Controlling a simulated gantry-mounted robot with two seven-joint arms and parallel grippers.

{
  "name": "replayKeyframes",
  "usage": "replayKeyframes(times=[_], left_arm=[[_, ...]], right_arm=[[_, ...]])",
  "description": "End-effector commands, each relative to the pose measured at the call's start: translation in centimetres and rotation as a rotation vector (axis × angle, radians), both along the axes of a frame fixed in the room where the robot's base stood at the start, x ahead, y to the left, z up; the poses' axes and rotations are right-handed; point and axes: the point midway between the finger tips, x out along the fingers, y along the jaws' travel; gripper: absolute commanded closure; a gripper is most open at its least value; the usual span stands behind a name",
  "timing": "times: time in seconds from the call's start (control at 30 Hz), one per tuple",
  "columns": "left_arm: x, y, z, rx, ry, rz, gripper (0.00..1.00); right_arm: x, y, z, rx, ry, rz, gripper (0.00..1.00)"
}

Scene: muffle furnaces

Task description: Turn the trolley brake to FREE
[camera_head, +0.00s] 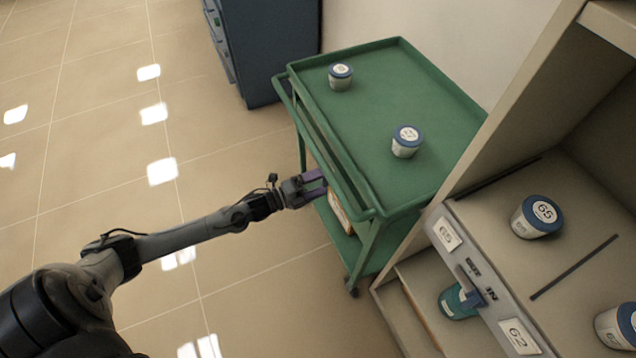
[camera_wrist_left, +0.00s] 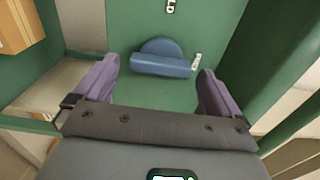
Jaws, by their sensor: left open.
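The green trolley (camera_head: 375,110) stands by the wall in the head view. My left gripper (camera_head: 318,184), with purple fingers, is at the trolley's left side, below its top tray. In the left wrist view, a blue brake knob (camera_wrist_left: 161,65) with a raised bar sits on a green panel. The bar lies nearly crosswise. A white label ending in "LD" (camera_wrist_left: 171,6) is above the knob, and a small tilted label (camera_wrist_left: 196,62) is at its right, too small to read surely. My open left gripper (camera_wrist_left: 158,72) has one finger on each side of the knob, apart from it.
Two blue-lidded jars (camera_head: 340,76) (camera_head: 407,141) stand on the trolley's top. A box (camera_head: 340,212) is on its lower shelf. A dark blue cabinet (camera_head: 270,45) is behind, and a beige cabinet (camera_head: 463,255) with numbered jars is at right. The floor at left is clear.

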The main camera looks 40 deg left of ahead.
Motion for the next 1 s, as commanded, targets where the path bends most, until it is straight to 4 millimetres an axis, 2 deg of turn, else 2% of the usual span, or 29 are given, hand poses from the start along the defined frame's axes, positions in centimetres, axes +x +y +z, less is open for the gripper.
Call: replayKeyframes(times=[0.23,0.7,1.0], left_arm=[[-1.5,0.7,0.1,0.000,0.003,0.001,0.02],[-8.3,3.8,0.1,0.000,0.003,0.000,0.02],[-9.8,4.5,0.0,0.000,0.001,0.000,0.02]], right_arm=[[0.0,-0.1,0.8,-0.007,0.000,0.004,0.60],[0.0,-0.1,3.4,-0.005,0.000,0.004,0.60],[0.0,0.0,3.8,0.001,0.000,-0.001,0.60]])
